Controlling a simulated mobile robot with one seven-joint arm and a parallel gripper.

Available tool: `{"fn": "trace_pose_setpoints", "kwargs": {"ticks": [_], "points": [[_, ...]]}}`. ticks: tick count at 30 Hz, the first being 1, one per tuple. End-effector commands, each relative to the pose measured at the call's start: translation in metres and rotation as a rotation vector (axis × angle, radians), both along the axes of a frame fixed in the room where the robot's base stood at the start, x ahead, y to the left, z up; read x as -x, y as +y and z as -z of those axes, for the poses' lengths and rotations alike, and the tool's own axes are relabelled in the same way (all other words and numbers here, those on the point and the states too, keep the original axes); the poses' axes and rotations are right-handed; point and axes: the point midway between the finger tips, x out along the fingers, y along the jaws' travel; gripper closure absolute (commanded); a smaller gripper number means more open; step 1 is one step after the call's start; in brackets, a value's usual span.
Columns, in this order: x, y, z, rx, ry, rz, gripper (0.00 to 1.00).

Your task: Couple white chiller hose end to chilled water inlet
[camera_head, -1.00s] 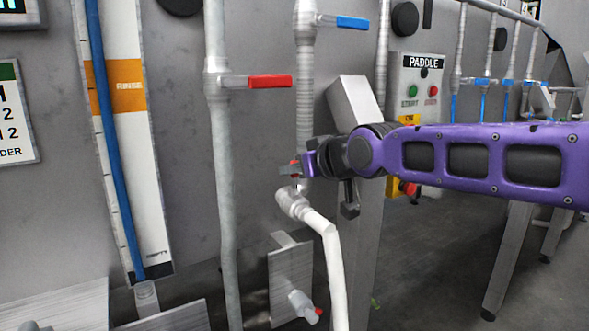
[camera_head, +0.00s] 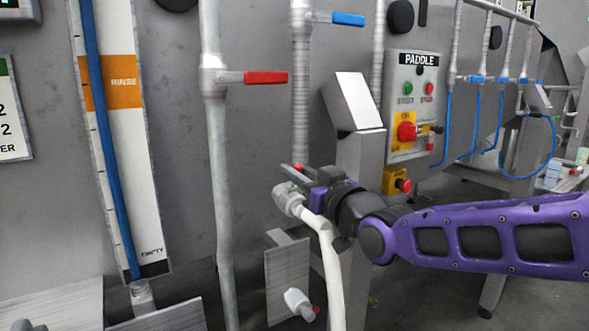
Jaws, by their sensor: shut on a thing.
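The white chiller hose (camera_head: 332,275) rises from the lower edge to a grey coupling end (camera_head: 287,198), which tilts up and left. My gripper (camera_head: 297,179) comes in from the right, right at this hose end, and is shut on it. The fingers are partly hidden, so the exact grip is unclear. Just above the fingers is the lower end of a grey vertical pipe (camera_head: 301,110) with a blue lever. A small red piece shows there. I cannot tell which pipe end is the chilled water inlet, or whether the coupling touches the pipe.
A grey pipe with a red lever (camera_head: 265,77) stands left of the hose. A metal bracket (camera_head: 287,275) with a white, red-tipped fitting (camera_head: 299,303) is below. A slanted metal post (camera_head: 358,130) and the PADDLE control box (camera_head: 414,95) stand to the right.

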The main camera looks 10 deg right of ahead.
Motion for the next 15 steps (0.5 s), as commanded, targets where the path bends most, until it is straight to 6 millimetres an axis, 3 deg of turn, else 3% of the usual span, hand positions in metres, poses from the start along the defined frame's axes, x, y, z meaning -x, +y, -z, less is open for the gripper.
{"fn": "trace_pose_setpoints", "kwargs": {"ticks": [15], "points": [[0.0059,-0.0009,0.0036,-0.047,-0.155,-0.002,1.00]]}}
